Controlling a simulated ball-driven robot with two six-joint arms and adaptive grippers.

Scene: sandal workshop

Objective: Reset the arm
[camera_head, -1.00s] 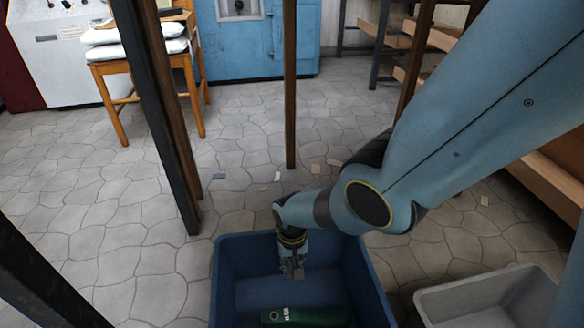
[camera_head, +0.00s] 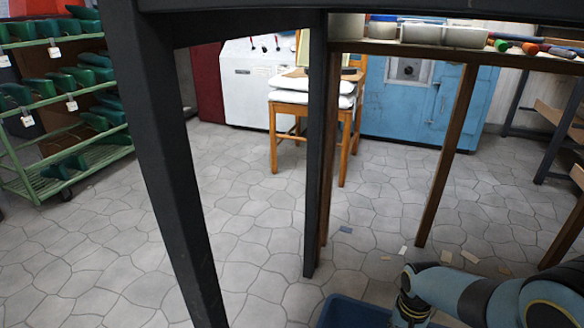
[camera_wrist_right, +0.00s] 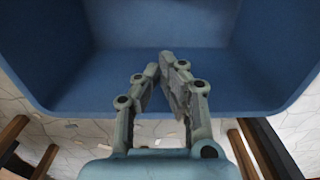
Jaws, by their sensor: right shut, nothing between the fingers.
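My right arm (camera_head: 460,292) comes in at the lower right of the head view, its wrist low and near the bottom edge. My right gripper shows in the right wrist view (camera_wrist_right: 167,72), its fingers drawn together at the tips with nothing between them. It is over the blue bin, whose rim shows at the bottom of the head view (camera_head: 352,313) and whose blue walls fill the upper part of the wrist view (camera_wrist_right: 70,55). The fingers are cut off in the head view. My left gripper is not in view.
Dark table legs (camera_head: 178,170) stand in front of me, with a tabletop edge above. A green rack (camera_head: 40,160) with several green shoe lasts is at the left. A wooden chair (camera_head: 300,115) and a blue cabinet (camera_head: 410,110) stand behind.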

